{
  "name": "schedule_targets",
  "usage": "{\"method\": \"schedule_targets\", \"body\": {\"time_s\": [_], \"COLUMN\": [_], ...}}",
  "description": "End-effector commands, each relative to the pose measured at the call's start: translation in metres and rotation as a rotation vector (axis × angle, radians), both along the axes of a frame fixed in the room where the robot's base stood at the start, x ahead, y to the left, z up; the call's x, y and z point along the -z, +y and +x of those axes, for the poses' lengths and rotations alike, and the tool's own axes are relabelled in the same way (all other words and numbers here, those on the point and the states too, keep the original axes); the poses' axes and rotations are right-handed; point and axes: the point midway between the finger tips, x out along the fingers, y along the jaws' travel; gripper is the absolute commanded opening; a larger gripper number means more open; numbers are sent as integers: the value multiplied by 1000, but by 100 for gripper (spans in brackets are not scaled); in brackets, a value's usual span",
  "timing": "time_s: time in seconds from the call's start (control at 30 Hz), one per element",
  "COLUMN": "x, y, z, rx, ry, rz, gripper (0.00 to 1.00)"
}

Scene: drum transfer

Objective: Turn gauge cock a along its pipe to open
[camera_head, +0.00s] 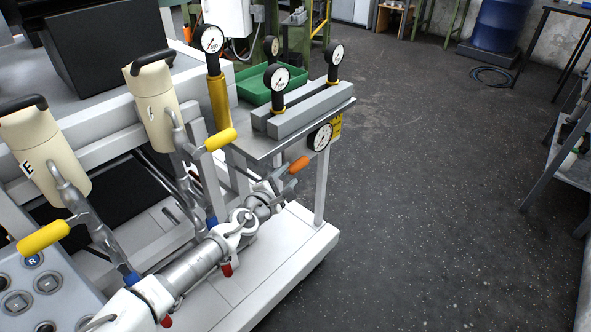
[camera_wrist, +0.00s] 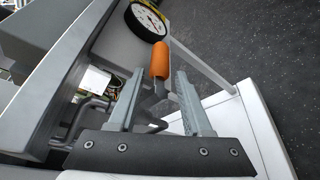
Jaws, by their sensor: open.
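The orange-gripped lever (camera_head: 299,163), which I take to be gauge cock a, sits below a round dial gauge (camera_head: 320,137) at the table's end. In the head view its grip slants up to the right; its pipe is mostly hidden by my arm. In the wrist view the orange grip (camera_wrist: 160,60) points up toward the gauge (camera_wrist: 147,20). My gripper (camera_wrist: 158,78) is open, with one finger on each side of the lever and gaps visible. It also shows just below the lever in the head view (camera_head: 286,180).
A grey shelf (camera_head: 345,94) with several gauges overhangs the lever. A white post (camera_head: 322,185) stands right of it. A white base plate (camera_head: 315,235) lies below. Two yellow-handled levers (camera_head: 221,139) (camera_head: 43,238) stand at left. The floor (camera_head: 430,210) at right is clear.

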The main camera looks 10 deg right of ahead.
Motion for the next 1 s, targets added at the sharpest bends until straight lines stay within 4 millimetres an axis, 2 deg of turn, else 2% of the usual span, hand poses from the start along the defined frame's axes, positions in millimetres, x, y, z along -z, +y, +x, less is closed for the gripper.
{"method": "schedule_targets", "body": {"time_s": [0.1,0.3,0.5,0.77,0.8,0.87,1.0], "x": [6,11,12,12,12,12,12], "y": [-13,-26,-32,-32,-32,-32,-33], "z": [16,37,46,47,47,47,47], "rx": [4,1,0,0,0,0,0], "ry": [0,0,0,0,0,1,1], "rz": [3,1,0,0,0,-1,-1], "gripper": [49,49,49,49,47,37,11]}}
